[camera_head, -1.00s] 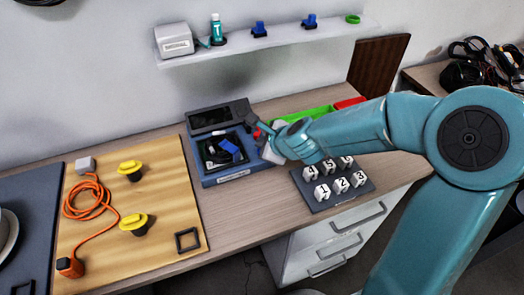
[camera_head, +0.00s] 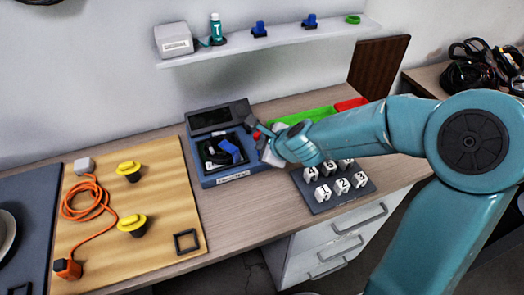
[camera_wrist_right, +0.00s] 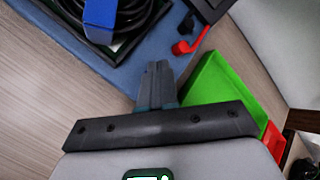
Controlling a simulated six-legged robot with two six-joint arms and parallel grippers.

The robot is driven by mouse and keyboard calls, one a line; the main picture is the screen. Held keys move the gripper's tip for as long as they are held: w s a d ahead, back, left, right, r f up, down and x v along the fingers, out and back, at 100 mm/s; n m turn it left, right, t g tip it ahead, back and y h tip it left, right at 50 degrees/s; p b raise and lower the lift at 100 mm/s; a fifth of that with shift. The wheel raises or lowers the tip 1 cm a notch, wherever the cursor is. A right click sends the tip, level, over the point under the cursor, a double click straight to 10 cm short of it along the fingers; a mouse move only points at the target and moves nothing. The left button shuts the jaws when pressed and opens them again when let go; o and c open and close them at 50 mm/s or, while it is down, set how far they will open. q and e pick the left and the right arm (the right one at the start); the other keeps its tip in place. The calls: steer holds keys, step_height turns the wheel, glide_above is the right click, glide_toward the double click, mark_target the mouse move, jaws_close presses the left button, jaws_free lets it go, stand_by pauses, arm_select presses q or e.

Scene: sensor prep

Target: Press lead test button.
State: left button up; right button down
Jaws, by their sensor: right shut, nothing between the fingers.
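A blue tester (camera_head: 208,180) with a dark screen (camera_head: 209,118) stands at the back of the bench. Its tray holds a coiled black lead (camera_head: 212,155) with a blue clip (camera_head: 230,151). A small red part (camera_head: 257,135) shows at its right side; in the right wrist view the red part (camera_wrist_right: 184,47) lies beyond and right of my fingertips. I cannot tell whether it is the lead test button. My right gripper (camera_head: 260,127) is at the tester's right edge. In the right wrist view its fingers (camera_wrist_right: 158,68) are together and empty, apart from the red part. My left gripper is out of view.
A green tray (camera_head: 303,114) and red tray (camera_head: 350,103) lie behind my right arm. A wooden board (camera_head: 165,215) with an orange cord (camera_head: 92,200) and yellow knobs is left. A shelf (camera_head: 275,42) hangs above.

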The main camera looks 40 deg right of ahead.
steer(key=shift+f, duration=0.15)
stand_by(0.3)
steer(key=shift+r+p, duration=0.8)
steer(key=shift+r, duration=0.05)
step_height(320, 180, up, 5)
steer(key=p, duration=0.5)
stand_by(0.4)
